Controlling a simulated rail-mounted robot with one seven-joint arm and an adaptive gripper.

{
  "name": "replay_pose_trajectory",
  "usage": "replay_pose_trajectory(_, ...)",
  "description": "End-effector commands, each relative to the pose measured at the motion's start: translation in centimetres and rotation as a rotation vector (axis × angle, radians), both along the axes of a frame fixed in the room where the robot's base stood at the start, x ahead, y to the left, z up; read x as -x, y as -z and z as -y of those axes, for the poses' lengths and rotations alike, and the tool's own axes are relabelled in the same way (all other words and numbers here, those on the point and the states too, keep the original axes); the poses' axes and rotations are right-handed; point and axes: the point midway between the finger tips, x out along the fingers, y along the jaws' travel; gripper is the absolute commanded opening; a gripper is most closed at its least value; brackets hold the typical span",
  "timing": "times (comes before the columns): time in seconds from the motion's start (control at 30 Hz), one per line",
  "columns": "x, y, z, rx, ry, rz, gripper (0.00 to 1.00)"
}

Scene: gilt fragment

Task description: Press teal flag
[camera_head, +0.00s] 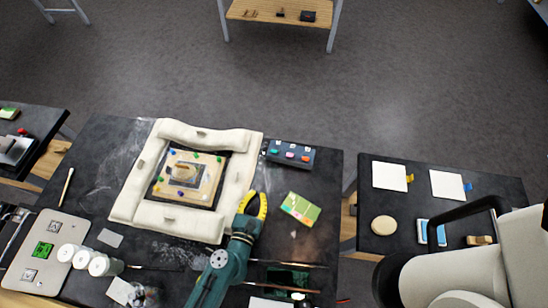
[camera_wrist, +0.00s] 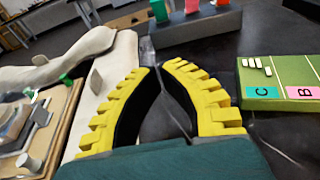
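A green-and-yellow card (camera_head: 300,208) lies flat to the right of my gripper. A grey block (camera_head: 291,157) farther back holds small coloured pieces. In the wrist view these include a teal-green piece (camera_wrist: 158,10) at the block's left and a pink one beside it. My gripper (camera_head: 254,192) has yellow ribbed fingers above the dark table, near the white frame's right side. In the wrist view a narrow gap shows between its fingertips (camera_wrist: 161,69). It holds nothing and is apart from the card and block.
A padded white frame (camera_head: 125,202) surrounds a board (camera_head: 205,193) with coloured pins, left of my gripper. A second dark table (camera_head: 430,205) is right, across a gap.

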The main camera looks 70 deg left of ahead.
Motion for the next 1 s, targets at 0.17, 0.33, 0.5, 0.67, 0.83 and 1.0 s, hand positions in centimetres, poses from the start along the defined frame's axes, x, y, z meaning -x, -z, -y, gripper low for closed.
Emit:
replay_pose_trajectory(0.17,-0.2,-0.1,-0.2,0.0,-0.001,0.004,0.0)
replay_pose_trajectory(0.33,-1.5,0.0,-2.0,-0.002,-0.002,0.006,0.0)
replay_pose_trajectory(0.5,-3.7,0.8,-4.9,0.0,-0.002,0.007,0.0)
replay_pose_trajectory(0.67,-5.8,1.5,-7.7,-0.001,-0.003,0.007,0.0)
replay_pose_trajectory(0.83,-7.3,-0.4,-9.6,0.0,-0.001,0.007,0.0)
replay_pose_trajectory(1.0,-7.9,-0.7,-10.4,0.002,-0.001,0.005,0.0)
